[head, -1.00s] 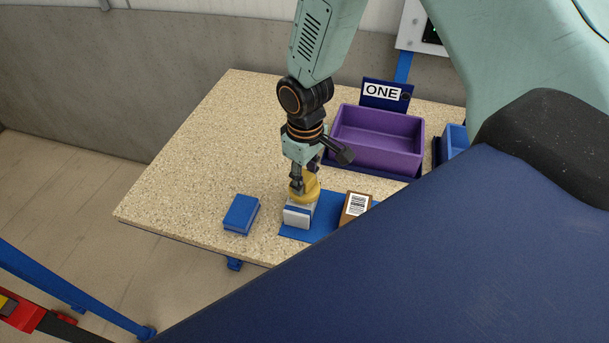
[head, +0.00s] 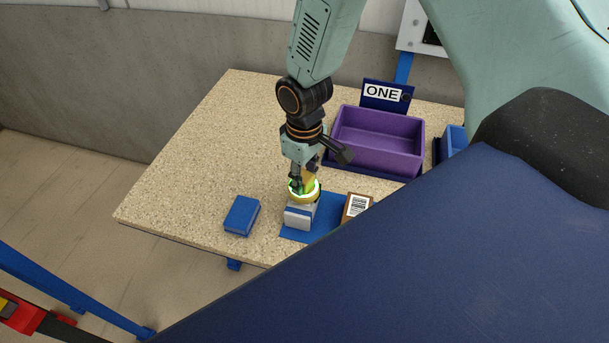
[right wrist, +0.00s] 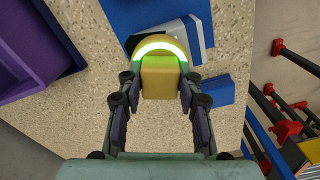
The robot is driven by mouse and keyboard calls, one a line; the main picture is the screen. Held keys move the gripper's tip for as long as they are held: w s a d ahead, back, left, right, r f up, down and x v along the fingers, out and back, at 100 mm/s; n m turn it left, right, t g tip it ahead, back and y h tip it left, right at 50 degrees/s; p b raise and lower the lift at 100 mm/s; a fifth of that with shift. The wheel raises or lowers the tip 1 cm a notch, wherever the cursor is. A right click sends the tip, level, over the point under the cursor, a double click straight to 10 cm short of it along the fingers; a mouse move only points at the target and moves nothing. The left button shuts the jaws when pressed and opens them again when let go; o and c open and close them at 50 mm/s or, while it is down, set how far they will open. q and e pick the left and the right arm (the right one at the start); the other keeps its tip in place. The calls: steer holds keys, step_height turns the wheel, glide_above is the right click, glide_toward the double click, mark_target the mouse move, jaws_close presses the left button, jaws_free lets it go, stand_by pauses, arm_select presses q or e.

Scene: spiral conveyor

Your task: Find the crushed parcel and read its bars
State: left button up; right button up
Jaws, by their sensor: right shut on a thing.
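My right gripper (head: 305,181) is shut on a yellow hand-held reader (right wrist: 160,77). It hangs over the blue mat (head: 322,227), and a bright green-white ring glows at its far end. Just below it stands a grey-white block with a blue band (head: 298,217); I cannot tell whether they touch. A brown parcel (head: 357,207) with a white label of black bars lies to the right on the mat, partly hidden by my own body. I cannot tell whether it is crushed. My left gripper is not in view.
A blue box (head: 241,214) lies left of the mat on the speckled table (head: 190,165). A blue bin (head: 454,141) shows partly at right. The table's left part is clear.

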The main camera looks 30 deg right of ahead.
step_height(320, 180, up, 4)
steer(key=p, duration=0.3)
steer(key=shift+s+d+r+p, duration=0.1)
steer(key=shift+s+p, duration=0.05)
steer(key=shift+p, duration=0.15)
step_height(320, 180, up, 3)
steer(key=p, duration=0.2)
steer(key=shift+p, duration=0.35)
steer(key=o, duration=0.4)
steer(key=shift+f, duration=0.2)
steer(key=c, duration=0.4)
